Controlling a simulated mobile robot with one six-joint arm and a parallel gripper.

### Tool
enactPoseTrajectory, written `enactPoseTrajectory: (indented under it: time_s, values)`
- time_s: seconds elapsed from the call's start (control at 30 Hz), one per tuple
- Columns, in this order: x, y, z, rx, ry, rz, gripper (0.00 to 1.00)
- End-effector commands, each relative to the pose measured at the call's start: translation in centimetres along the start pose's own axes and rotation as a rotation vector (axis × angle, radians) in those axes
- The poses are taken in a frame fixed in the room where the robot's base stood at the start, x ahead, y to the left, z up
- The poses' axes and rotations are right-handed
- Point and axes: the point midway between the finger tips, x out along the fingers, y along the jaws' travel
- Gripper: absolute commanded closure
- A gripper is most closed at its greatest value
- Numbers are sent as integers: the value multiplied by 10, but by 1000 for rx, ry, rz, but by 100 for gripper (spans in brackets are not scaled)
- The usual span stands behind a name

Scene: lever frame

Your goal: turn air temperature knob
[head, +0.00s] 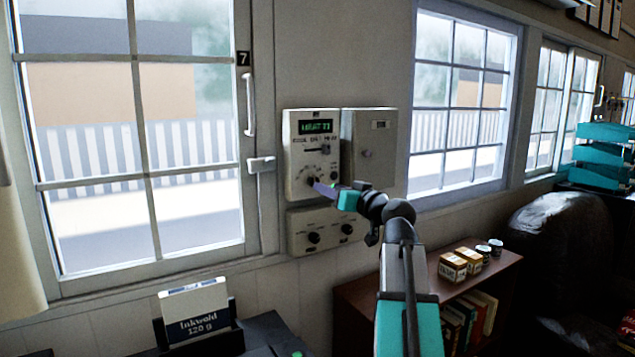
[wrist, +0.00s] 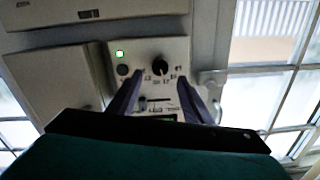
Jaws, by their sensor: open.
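The upper control panel (head: 305,132) hangs on the wall between two windows, with a lit green display at its top. In the wrist view it appears upside down. A round black knob (wrist: 160,67) with a dial scale sits on this panel; its labels are too blurred to read. My gripper (head: 322,189) reaches the lower part of the panel in the head view. In the wrist view my gripper (wrist: 161,78) is open, its two fingers apart with the knob framed between and just beyond their tips. I cannot tell whether they touch the panel.
A slider (wrist: 156,100) and a small black button (wrist: 123,70) share the panel. A plain grey box (head: 372,150) adjoins it. A lower box (head: 330,243) carries two more knobs. The window handle (head: 262,164) is close by. A bookshelf (head: 345,300) stands below.

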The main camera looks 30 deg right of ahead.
Motion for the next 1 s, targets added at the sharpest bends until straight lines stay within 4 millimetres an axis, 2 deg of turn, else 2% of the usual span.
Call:
enactPoseTrajectory:
  time_s: [0.03, 0.2, 0.43, 0.6, 0.9, 0.93, 1.0]
  values:
    - [10, 0, -2, 0, -2, -2, 55]
    - [33, 0, -2, 0, -2, -2, 55]
    - [57, 0, -2, 0, -1, -1, 55]
    - [65, 0, 0, -1, 0, 1, 55]
    - [66, 1, 0, -1, 0, 1, 55]
    - [66, 1, 0, -1, 0, 1, 57]
    - [66, 1, 0, -1, 0, 1, 69]
